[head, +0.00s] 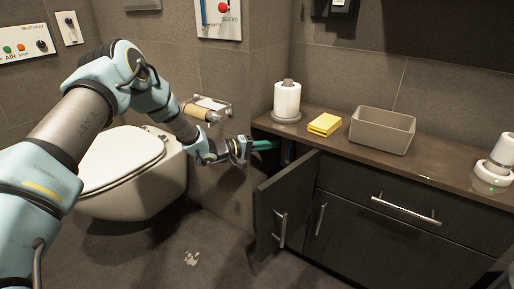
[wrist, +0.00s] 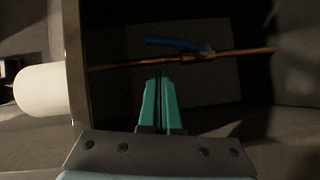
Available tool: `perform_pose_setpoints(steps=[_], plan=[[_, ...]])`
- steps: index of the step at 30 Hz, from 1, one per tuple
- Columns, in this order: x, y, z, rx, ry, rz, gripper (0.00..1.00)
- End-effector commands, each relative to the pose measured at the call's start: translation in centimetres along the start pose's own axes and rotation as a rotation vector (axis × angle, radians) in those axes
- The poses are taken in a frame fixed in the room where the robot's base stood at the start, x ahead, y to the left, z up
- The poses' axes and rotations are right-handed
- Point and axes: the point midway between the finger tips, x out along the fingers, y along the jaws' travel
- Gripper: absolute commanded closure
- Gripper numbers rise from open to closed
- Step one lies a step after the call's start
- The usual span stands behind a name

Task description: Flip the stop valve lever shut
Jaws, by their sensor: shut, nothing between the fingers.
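The stop valve lever (wrist: 175,43) is blue and shows in the wrist view. It lies nearly along a copper pipe (wrist: 245,52), tilted slightly, with its right end at the brass valve body (wrist: 196,56). My gripper (wrist: 160,76) is shut and empty, its green fingers pointing at the pipe just below the lever. Whether the fingertips touch the pipe cannot be told. In the head view my gripper (head: 264,145) reaches into the open left end of the vanity cabinet.
The open cabinet door (head: 284,205) stands out in front of the cabinet, right of my gripper. A toilet (head: 130,170) and a paper roll holder (head: 205,108) are left of the cabinet.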

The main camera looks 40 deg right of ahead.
Motion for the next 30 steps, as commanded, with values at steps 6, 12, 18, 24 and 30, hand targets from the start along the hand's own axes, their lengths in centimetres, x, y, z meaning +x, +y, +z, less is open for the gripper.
perform_pose_setpoints(steps=[6, 12, 18, 24, 30], plan=[[1.7, -0.1, 1.9, -0.002, -0.001, -0.001, 1.0], [2.0, 0.0, 2.2, -0.001, 0.0, -0.001, 1.0], [2.0, 0.0, 2.2, -0.001, 0.0, -0.001, 1.0], [2.0, 0.1, 2.3, 0.011, -0.001, -0.01, 1.0], [2.2, 0.2, 2.5, 0.045, -0.001, -0.032, 1.0]])
